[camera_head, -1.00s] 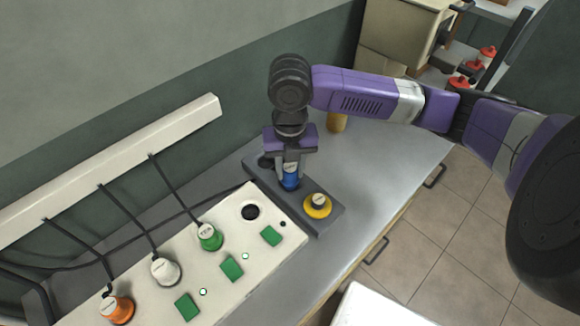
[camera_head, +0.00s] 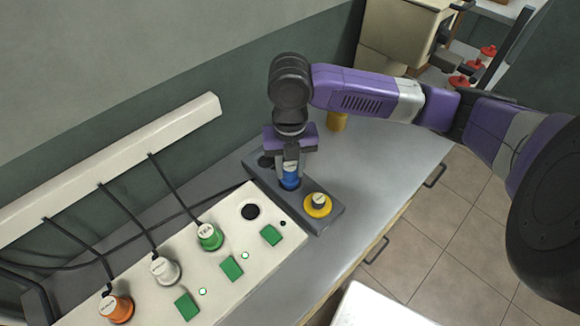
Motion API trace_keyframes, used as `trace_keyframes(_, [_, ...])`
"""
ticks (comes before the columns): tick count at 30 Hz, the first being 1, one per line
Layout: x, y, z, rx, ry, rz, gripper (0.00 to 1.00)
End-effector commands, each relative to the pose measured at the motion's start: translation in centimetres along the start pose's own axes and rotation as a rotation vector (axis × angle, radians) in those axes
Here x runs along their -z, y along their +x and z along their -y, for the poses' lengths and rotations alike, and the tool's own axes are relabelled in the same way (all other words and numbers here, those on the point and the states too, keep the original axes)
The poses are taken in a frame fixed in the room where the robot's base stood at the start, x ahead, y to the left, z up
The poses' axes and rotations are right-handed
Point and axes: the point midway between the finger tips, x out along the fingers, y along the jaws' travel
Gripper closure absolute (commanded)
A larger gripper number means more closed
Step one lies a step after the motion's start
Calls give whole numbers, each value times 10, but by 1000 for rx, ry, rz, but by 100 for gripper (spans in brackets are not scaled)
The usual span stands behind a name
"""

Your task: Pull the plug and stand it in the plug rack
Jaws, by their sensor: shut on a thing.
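My gripper (camera_head: 290,166) points down over the dark grey plug rack (camera_head: 327,217). It is shut on a blue plug (camera_head: 291,181) with a pale label. The blue plug is upright at the middle place of the rack; whether its lower end is fully seated I cannot tell. A yellow plug (camera_head: 317,206) stands in the rack's front place. The rack's back place (camera_head: 265,161) looks dark and is partly covered by my gripper. The white socket panel (camera_head: 282,247) has one empty round socket (camera_head: 250,212) at its near-rack end.
Green (camera_head: 210,237), white (camera_head: 165,270) and orange (camera_head: 117,307) plugs with black cords sit in the panel, beside several green switches (camera_head: 232,268). A yellow-brown cylinder (camera_head: 338,121) stands behind my gripper. The grey bench (camera_head: 385,165) is clear at right.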

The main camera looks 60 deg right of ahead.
Motion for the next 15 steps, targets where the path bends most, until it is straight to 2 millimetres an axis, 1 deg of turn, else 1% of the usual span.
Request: trace_keyframes(15, [0,4,0,0,0,0,100])
